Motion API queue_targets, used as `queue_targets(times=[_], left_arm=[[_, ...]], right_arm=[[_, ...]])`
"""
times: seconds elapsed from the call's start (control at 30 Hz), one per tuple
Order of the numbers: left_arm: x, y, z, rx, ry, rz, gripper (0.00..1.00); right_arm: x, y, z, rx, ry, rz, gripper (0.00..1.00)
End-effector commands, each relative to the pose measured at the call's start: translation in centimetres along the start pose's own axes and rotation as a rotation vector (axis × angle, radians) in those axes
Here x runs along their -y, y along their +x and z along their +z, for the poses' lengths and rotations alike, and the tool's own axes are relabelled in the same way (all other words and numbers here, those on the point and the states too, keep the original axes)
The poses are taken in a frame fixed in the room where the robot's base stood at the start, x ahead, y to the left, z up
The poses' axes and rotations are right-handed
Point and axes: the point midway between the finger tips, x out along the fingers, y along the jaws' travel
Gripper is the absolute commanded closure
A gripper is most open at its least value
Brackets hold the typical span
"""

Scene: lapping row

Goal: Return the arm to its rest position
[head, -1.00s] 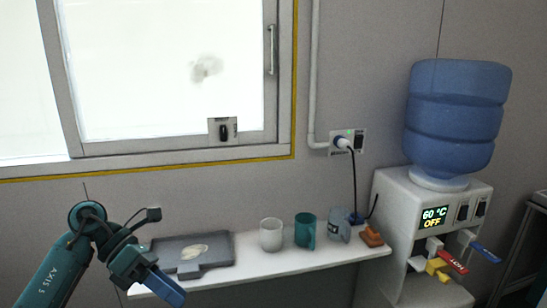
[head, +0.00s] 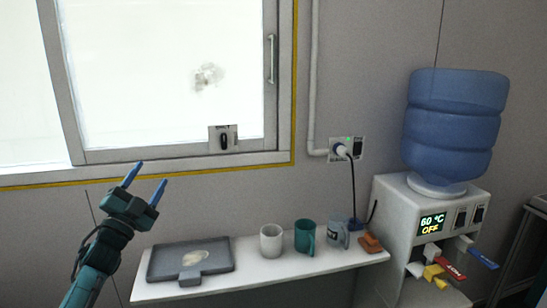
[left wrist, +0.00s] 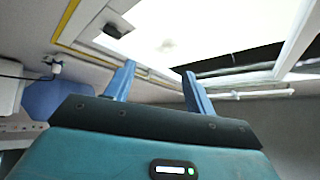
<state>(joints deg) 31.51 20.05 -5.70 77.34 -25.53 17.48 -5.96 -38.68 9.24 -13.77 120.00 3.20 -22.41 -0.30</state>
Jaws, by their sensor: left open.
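My left gripper (head: 148,176) is raised at the left of the head view, in front of the wall just below the window. Its two blue fingers point up, stand apart and hold nothing. In the left wrist view the same gripper (left wrist: 158,80) shows its fingers spread with empty space between them. My left arm comes in from the lower left. My right gripper is not in view.
A white shelf (head: 262,270) carries a grey tray (head: 160,266) with a pale patch, a white mug (head: 271,241), a teal mug (head: 305,237), a grey-blue mug (head: 338,235) and an orange-brown item (head: 371,244). A water dispenser (head: 402,210) with a blue bottle (head: 452,125) stands right.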

Motion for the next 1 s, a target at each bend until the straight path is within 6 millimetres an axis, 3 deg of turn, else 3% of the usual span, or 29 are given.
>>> queue_targets(times=[0.1, 0.2, 0.37, 0.43, 0.67, 0.77, 0.87, 1.0], left_arm=[[-0.3, -0.6, 4.5, 0.240, -0.190, -0.008, 0.45], [-1.3, -1.5, 7.3, 0.403, -0.327, 0.003, 0.45], [-3.7, -3.6, 10.4, 0.629, -0.521, 0.043, 0.45], [-5.5, -5.0, 11.2, 0.708, -0.586, 0.075, 0.45], [-13.5, -12.6, 8.9, 0.741, -0.613, 0.200, 0.45], [-17.0, -16.8, 7.2, 0.765, -0.641, 0.262, 0.45], [-20.7, -22.1, 4.8, 0.797, -0.680, 0.334, 0.45], [-24.9, -30.6, 0.0, 0.854, -0.758, 0.435, 0.45]], right_arm=[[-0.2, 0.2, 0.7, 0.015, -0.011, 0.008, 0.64], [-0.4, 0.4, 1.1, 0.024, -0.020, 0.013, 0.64], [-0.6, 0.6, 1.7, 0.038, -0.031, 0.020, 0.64], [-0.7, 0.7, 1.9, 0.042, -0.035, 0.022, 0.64], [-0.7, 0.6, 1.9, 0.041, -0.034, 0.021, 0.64], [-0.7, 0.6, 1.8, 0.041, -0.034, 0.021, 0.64], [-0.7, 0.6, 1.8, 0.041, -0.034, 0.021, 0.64], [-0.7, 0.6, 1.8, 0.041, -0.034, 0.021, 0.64]])
